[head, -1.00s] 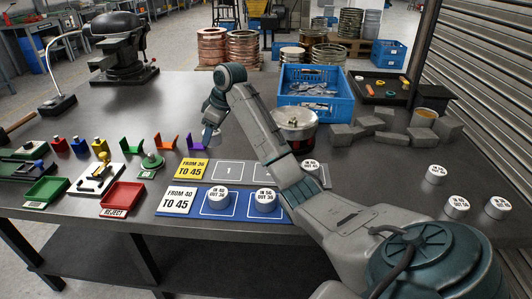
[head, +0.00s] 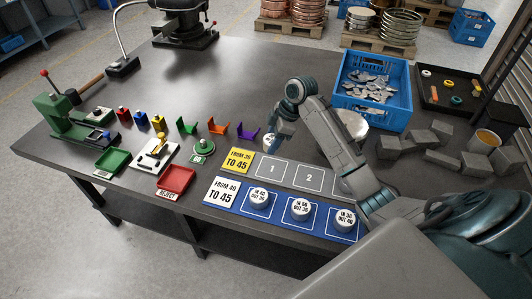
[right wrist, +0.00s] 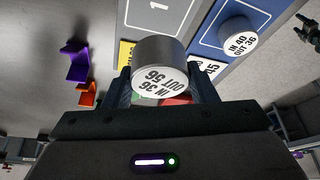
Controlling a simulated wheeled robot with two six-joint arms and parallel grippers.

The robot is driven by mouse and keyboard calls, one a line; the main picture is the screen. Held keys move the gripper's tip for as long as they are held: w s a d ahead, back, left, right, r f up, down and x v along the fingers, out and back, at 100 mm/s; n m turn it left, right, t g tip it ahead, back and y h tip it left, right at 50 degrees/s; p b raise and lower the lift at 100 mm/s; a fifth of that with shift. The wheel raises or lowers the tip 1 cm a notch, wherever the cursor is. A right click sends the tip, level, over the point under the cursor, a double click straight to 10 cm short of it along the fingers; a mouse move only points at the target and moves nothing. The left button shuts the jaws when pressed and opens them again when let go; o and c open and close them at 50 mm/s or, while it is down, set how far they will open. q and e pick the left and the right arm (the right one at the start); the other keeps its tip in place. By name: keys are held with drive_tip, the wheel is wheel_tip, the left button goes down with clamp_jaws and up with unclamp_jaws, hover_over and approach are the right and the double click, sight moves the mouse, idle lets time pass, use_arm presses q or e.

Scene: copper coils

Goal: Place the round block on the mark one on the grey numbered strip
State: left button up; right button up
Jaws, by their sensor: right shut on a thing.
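In the head view the block (head: 270,143) is partly covered by the gripper (head: 276,137), just behind the grey numbered strip (head: 288,184), near mark one (head: 271,168). Mark one is empty and also shows in the right wrist view (right wrist: 158,10), beyond the block. Mark two (head: 308,179) is empty; my arm hides the strip's right end. My left gripper is out of view.
A blue strip (head: 279,212) in front carries three round blocks, one being (head: 259,197). A yellow label (head: 240,160) adjoins the grey strip's left end. A purple bracket (head: 247,133) stands close left of my gripper. A blue crate (head: 372,90) stands behind my arm.

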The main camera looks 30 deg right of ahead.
drive_tip(key=f, duration=0.1)
drive_tip(key=f+p, duration=0.1)
drive_tip(key=f, duration=0.3)
drive_tip(key=shift+s, duration=0.25)
drive_tip(key=shift+w+f+p, duration=0.1)
drive_tip(key=shift+f+p, duration=0.2)
drive_tip(key=shift+f, duration=0.35)
wheel_tip(320, 180, down, 3)
drive_tip(key=shift+f+p, duration=0.1)
drive_tip(key=shift+p, duration=0.35)
drive_tip(key=shift+f, duration=0.15)
drive_tip(key=shift+f, duration=0.1)
drive_tip(key=o, duration=1.1)
